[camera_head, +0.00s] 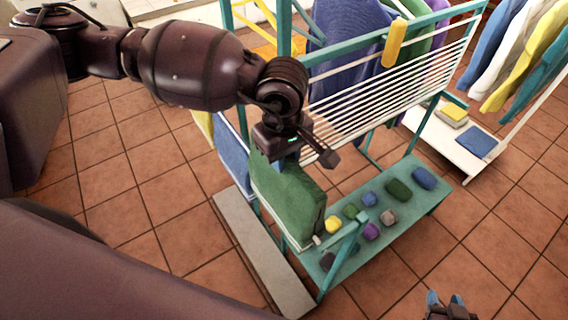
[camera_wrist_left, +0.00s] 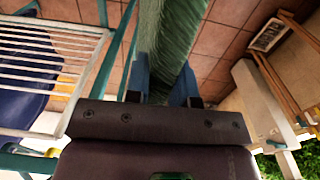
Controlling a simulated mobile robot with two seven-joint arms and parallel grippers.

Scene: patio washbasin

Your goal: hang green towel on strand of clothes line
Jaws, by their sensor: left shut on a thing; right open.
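The green towel (camera_head: 288,200) hangs down below my left gripper (camera_head: 300,150), at the near left end of the teal drying rack. Its lower edge is near a teal bar; I cannot tell if it touches. The left gripper is shut on its top; in the left wrist view the towel (camera_wrist_left: 170,40) passes between the two fingers (camera_wrist_left: 162,88). The white strands of the clothes line (camera_head: 385,85) run across the rack to the right of the gripper, with a bare stretch there. My right gripper (camera_head: 449,304) is open and empty at the bottom edge, partly cut off.
A blue towel (camera_head: 232,165) hangs just left of the green one. Purple-blue cloth (camera_head: 350,35) and a yellow item (camera_head: 394,42) hang on the rack's back. Several coloured bundles lie on the teal lower shelf (camera_head: 420,205). A second rack with clothes (camera_head: 500,55) stands right.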

